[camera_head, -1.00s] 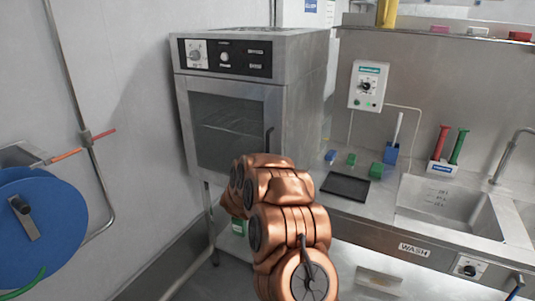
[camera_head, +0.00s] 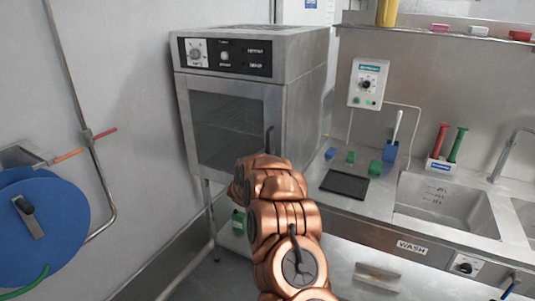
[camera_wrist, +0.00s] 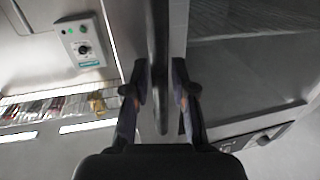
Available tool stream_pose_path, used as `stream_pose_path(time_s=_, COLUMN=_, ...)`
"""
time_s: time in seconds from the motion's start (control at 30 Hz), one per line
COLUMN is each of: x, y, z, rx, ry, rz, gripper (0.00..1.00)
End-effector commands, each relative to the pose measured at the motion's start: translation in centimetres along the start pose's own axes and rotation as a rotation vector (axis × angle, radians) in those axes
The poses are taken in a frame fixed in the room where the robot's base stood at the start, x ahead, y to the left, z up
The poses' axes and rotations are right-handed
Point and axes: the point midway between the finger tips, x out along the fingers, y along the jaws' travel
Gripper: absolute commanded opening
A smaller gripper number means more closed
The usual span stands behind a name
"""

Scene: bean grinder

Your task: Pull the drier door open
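The drier (camera_head: 305,95) is a steel cabinet with a knob panel on top, at the centre left of the head view. Its door (camera_head: 183,120) has a dark glass window and looks shut. The dark upright handle (camera_head: 270,138) is on the door's right side, its lower part hidden by my arm. In the wrist view the handle (camera_wrist: 158,40) runs between the two fingers of my gripper (camera_wrist: 159,85). The fingers are apart on either side of it, with small gaps showing, so no firm grip shows. The head view hides my gripper behind my arm.
A steel counter with a sink (camera_head: 445,205) and a black mat (camera_head: 344,184) lies right of the drier. A blue reel (camera_head: 60,215) is at the left. A wall control box (camera_head: 368,84) hangs above the counter. Free floor shows left of my arm.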

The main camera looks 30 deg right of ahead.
Motion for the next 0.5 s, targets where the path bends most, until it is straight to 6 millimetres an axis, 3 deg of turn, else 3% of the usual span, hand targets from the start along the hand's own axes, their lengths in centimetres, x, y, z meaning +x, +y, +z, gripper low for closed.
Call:
stream_pose_path(time_s=0.2, x=0.0, y=0.01, z=-0.01, rx=0.0, ry=0.0, rz=0.0, gripper=0.0)
stream_pose_path(time_s=0.5, x=0.0, y=0.03, z=0.0, rx=0.0, ry=0.0, rz=0.001, gripper=0.0)
